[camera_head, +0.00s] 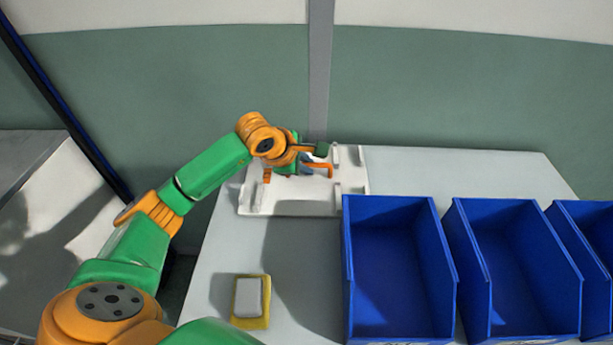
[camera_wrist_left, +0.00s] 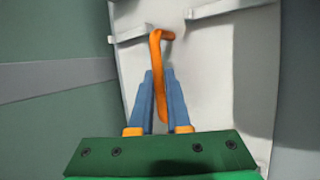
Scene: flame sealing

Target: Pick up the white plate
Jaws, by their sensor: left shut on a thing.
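A white plate-like board (camera_head: 290,207) with raised edges and upright tabs lies on the far left part of the table. It also shows in the left wrist view (camera_wrist_left: 215,70). My left gripper (camera_head: 308,166) is over this board, its blue fingers (camera_wrist_left: 160,73) shut on a bent orange bar (camera_wrist_left: 162,38). I cannot tell whether the bar is fixed to the board. A second orange piece (camera_head: 267,175) shows at the board's left side. Part of the board is hidden behind my gripper and wrist. My right gripper is not in view.
A small white block (camera_head: 248,296) lies on a yellow pad (camera_head: 237,322) at the near left. Several blue bins (camera_head: 349,240) stand in a row at the right. The grey table (camera_head: 440,170) is bare behind the bins. A green wall is behind it.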

